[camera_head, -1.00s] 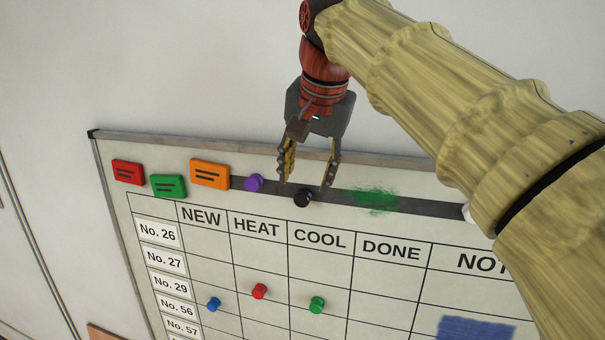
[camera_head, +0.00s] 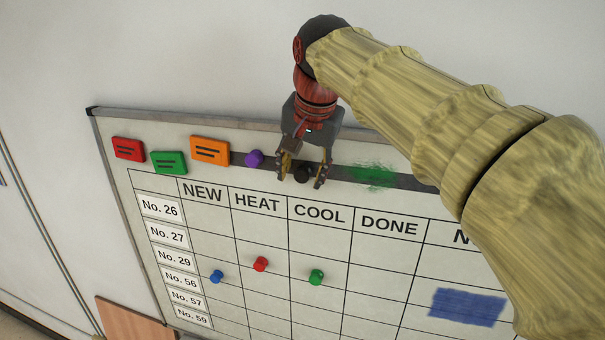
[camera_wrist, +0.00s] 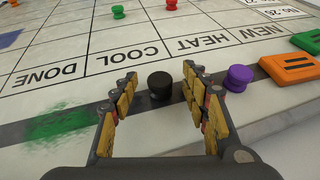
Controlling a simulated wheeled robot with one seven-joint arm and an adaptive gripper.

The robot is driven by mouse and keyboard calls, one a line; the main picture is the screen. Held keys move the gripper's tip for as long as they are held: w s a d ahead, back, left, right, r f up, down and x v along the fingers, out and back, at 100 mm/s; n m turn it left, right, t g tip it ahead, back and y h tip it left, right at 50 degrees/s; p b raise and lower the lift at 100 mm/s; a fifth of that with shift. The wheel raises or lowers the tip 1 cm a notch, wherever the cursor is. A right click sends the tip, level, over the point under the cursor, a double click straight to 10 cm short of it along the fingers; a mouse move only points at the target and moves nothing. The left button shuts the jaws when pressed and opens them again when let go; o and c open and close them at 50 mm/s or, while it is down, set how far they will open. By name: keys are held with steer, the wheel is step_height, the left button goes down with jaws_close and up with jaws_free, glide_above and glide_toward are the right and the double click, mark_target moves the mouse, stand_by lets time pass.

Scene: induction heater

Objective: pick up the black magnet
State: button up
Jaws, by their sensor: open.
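The black magnet (camera_head: 303,173) is a small round knob on the dark strip near the top of the whiteboard. It stands between the open fingers of my gripper (camera_head: 301,177) in the head view. In the wrist view the black magnet (camera_wrist: 160,85) shows between and just beyond the two fingertips of my gripper (camera_wrist: 159,88). Gaps show on both sides of it there, so the fingers appear not to touch it.
A purple magnet (camera_head: 254,158) sits close to the left of my gripper. Orange (camera_head: 209,150), green (camera_head: 168,162) and red (camera_head: 128,149) cards are farther left. Blue (camera_head: 216,276), red (camera_head: 260,264) and green (camera_head: 316,277) magnets sit lower in the grid.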

steer(key=shift+c, duration=1)
steer(key=c, duration=0.7)
steer(key=shift+r, duration=0.1)
steer(key=shift+s+r+b, duration=0.1)
steer(key=shift+r+b, duration=0.2)
steer(key=shift+r, duration=0.2)
step_height(320, 180, up, 6)
steer(key=shift+s+a+b, duration=0.85)
steer(key=shift+s+a, duration=0.7)
steer(key=shift+s, duration=2.65)
steer(key=shift+s+a+b, duration=0.85)
steer(key=shift+s+a, duration=0.65)
steer(key=shift+s, duration=2.7)
steer(key=shift+s+a+b, duration=0.85)
steer(key=shift+s+a, duration=0.7)
steer(key=shift+s, duration=2.65)
steer(key=shift+f, duration=0.1)
